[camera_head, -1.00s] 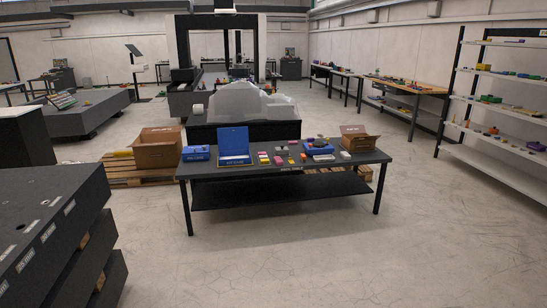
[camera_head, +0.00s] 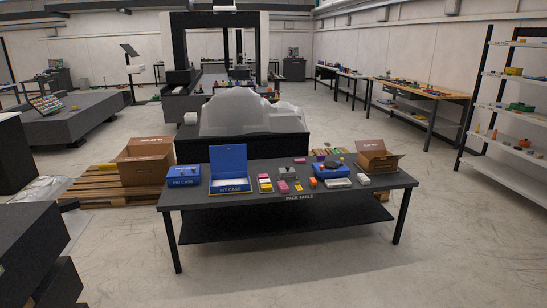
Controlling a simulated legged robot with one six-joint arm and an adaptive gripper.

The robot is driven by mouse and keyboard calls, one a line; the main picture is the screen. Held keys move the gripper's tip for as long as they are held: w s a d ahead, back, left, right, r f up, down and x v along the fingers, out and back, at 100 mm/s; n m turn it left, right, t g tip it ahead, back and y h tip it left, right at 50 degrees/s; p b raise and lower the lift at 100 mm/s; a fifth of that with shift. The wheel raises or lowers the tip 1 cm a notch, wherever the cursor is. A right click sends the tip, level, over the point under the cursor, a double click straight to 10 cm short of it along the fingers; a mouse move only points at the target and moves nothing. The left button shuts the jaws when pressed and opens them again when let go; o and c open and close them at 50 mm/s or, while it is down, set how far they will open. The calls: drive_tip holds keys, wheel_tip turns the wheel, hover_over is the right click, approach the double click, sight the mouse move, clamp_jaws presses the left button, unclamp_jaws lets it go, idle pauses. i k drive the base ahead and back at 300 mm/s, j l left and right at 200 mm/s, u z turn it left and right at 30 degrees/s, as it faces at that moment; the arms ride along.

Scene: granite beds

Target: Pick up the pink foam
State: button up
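A small pink block (camera_head: 283,187) lies on the dark pack table (camera_head: 222,200), right of the open blue kit case (camera_head: 228,166). My gripper is not in view.
On the table stand a closed blue case (camera_head: 183,175), a blue bin (camera_head: 330,171) and an open cardboard box (camera_head: 377,157). A pallet (camera_head: 118,191) with a carton is at left. Dark slabs (camera_head: 30,245) stand at near left. Floor before the table is clear.

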sight(283, 186)
drive_tip(key=i, duration=2.85)
drive_tip(key=i+u, duration=0.15)
drive_tip(key=i, duration=0.35)
drive_tip(key=i+l+u, duration=0.15)
drive_tip(key=i, duration=0.3)
